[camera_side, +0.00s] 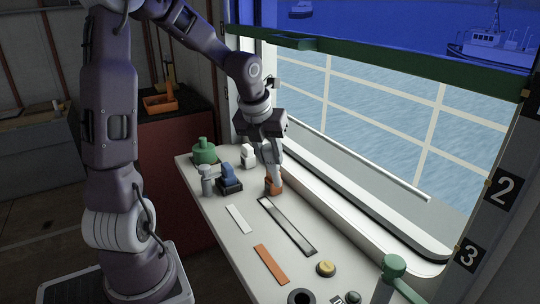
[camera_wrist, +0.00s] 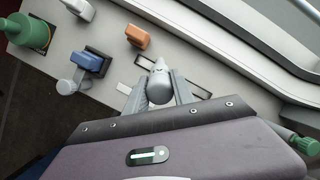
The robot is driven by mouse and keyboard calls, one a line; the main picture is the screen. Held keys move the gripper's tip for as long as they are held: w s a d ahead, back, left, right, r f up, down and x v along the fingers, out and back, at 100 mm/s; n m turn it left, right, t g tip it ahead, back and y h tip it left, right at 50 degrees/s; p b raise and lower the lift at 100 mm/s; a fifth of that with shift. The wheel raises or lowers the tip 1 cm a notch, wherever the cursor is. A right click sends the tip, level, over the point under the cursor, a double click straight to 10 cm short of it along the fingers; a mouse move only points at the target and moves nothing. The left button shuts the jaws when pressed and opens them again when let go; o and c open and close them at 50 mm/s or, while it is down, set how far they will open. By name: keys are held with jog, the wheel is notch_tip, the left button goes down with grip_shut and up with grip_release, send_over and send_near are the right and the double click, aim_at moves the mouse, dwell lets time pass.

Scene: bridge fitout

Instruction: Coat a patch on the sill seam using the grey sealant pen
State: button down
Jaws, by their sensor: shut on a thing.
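My gripper (camera_wrist: 160,95) is shut on the grey sealant pen (camera_wrist: 159,80), whose rounded, tapered end shows between the fingers in the wrist view. In the side view my gripper (camera_side: 274,168) is over the counter near the window, close to the orange block (camera_side: 273,187). The pen's tip is hard to make out there. A long dark-framed strip (camera_side: 287,226), which looks like the sill seam, lies on the counter in front of the orange block. In the wrist view the pen and fingers hide part of this strip (camera_wrist: 203,93). I cannot tell whether the pen touches it.
A green bottle (camera_side: 204,150), a white object (camera_side: 248,156), a blue object on a dark base (camera_side: 229,181) and a grey post (camera_side: 207,181) stand at the far end. White (camera_side: 238,218) and orange (camera_side: 271,264) strips lie flat. A yellow knob (camera_side: 326,268) is nearer.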

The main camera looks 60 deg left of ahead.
jog(key=shift+a+m+h, duration=0.2)
jog(key=shift+m+h, duration=0.2)
jog(key=shift+m, duration=0.7)
jog(key=shift+f, duration=3.75)
jog(key=shift+d, duration=10.1)
jog(key=shift+a, duration=10.25)
jog(key=shift+d+r, duration=0.15)
jog(key=shift+r, duration=3.7)
